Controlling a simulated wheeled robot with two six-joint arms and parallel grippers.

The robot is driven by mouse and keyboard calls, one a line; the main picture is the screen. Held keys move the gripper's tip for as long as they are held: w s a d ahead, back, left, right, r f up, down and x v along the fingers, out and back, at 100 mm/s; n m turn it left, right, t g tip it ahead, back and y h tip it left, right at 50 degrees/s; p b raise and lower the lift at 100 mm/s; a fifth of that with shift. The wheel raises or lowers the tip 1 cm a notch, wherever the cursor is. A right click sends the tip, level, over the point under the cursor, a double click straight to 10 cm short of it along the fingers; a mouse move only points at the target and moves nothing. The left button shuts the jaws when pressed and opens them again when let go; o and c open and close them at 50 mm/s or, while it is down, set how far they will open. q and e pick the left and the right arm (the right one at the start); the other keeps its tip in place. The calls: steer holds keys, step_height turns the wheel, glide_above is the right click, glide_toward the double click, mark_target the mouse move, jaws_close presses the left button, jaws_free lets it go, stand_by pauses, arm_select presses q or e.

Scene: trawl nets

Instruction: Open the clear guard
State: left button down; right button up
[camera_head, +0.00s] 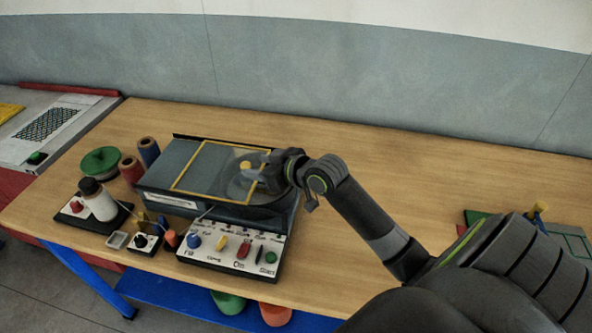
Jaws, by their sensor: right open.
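The clear guard (207,172) is a see-through panel with a yellow frame, lying flat over the top of a dark box-shaped machine (165,196). A yellow knob (246,166) shows at the guard's right part, beside a round grey disc. My right gripper (268,173) is over the right end of the machine, close to the knob. It is open, and I cannot tell whether it touches the guard. My left gripper is not in view.
A control panel (228,255) with coloured knobs stands in front of the machine. A white bottle (98,203), a green spool (100,161) and thread reels (149,151) crowd its left. The table (400,160) is clear behind my right arm. A green board (476,216) lies at the right.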

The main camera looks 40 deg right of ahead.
steer(key=v, duration=1.3)
steer(key=shift+s, duration=0.25)
